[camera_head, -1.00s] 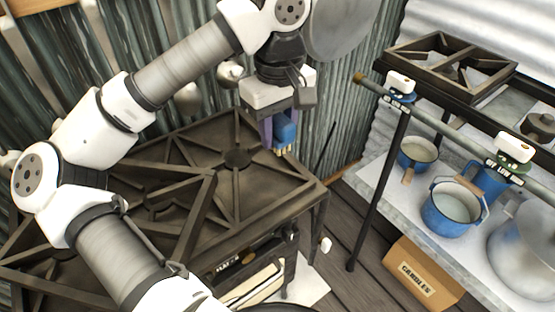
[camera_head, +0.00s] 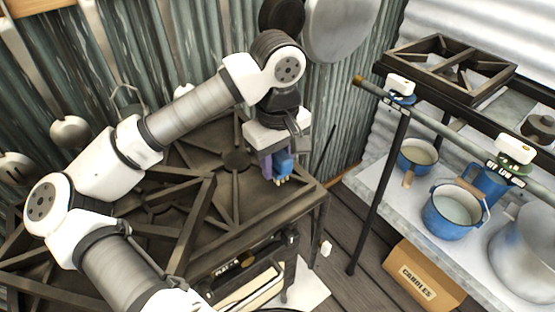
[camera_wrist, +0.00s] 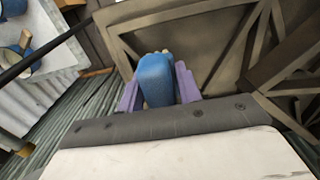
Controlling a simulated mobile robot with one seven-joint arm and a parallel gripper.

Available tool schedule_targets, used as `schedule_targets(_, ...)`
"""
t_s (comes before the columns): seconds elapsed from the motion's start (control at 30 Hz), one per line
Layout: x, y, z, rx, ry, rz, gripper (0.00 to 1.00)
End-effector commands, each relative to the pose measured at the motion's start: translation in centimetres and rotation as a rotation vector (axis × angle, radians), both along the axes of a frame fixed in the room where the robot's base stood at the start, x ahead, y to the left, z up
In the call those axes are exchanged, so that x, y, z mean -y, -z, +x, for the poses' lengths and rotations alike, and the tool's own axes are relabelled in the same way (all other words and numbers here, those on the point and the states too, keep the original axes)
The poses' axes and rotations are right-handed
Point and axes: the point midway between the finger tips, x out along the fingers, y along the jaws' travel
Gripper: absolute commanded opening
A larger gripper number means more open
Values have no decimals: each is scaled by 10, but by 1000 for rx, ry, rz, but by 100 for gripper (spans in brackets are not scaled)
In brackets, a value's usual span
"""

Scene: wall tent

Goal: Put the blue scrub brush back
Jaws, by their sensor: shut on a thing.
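The blue scrub brush (camera_head: 284,164) is held in my gripper (camera_head: 275,170), with its pale bristles pointing down. It is over the right front part of the dark stove grate, close above it; I cannot tell whether the bristles touch. In the wrist view the brush's blue body (camera_wrist: 156,78) sits between the two purple fingers of my gripper (camera_wrist: 158,90), which are shut on it. The stove (camera_head: 236,200) has a dark metal top with several radiating bars.
A shelf (camera_head: 375,188) at the right holds blue pots (camera_head: 452,212) and a large metal pot (camera_head: 520,245). A candle box (camera_head: 423,284) stands on the wooden floor below. A second burner (camera_head: 450,62) is above the shelf. Utensils (camera_head: 70,132) hang on the corrugated wall.

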Motion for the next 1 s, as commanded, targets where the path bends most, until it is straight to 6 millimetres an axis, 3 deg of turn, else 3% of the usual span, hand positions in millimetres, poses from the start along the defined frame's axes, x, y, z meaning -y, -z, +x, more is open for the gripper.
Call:
schedule_targets(0.03, 0, 2, 0, 0, 0, 0, 35)
schedule_targets(0.2, 0, 1, 0, 0, 0, 0, 56)
schedule_targets(0.6, 0, -7, 0, 0, 0, 0, 56)
schedule_targets(1.0, 0, -89, 0, 3, -2, 2, 56)
